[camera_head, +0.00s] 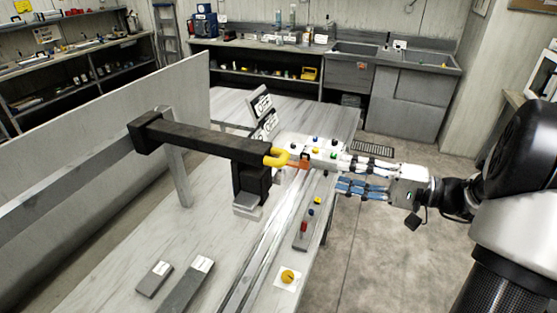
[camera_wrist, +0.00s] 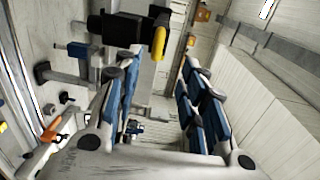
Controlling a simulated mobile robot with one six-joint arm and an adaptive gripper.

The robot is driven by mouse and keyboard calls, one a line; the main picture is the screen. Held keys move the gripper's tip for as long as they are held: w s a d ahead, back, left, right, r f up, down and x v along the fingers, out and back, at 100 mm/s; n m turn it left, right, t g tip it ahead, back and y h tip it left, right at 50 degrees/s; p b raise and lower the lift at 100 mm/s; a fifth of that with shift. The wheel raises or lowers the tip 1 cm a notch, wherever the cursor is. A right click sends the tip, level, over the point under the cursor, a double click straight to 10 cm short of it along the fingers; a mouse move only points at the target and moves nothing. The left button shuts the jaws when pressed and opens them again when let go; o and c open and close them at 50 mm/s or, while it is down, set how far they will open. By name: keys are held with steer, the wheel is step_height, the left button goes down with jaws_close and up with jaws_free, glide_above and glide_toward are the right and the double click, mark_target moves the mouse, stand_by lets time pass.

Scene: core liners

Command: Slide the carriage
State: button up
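The carriage is a black beam (camera_head: 200,138) above the grey table, with a black block (camera_head: 250,183) hanging under its right end. A yellow handle (camera_head: 276,157) curves out of that end; it also shows near the top of the wrist view (camera_wrist: 160,42). My gripper (camera_head: 325,173) comes in from the right, close to the handle. In the wrist view its two blue-padded fingers (camera_wrist: 158,68) stand apart with clear space between them. The handle appears beyond the fingertips, nearer the left finger. I see no contact, though the exact gap cannot be told.
A white panel with coloured buttons (camera_head: 318,145) and an orange part (camera_head: 300,162) lie close to the gripper. A strip with a red control (camera_head: 304,227) and a yellow knob (camera_head: 288,276) are nearer. A tall grey panel (camera_head: 110,150) stands left. Open floor (camera_head: 370,260) is right.

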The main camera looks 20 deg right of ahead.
mark_target(285, 164)
steer(key=b+x, duration=0.1)
steer(key=x, duration=1.5)
steer(key=shift+w+a, duration=0.1)
steer(key=shift+a, duration=0.15)
steer(key=shift+c, duration=0.3)
jaws_close()
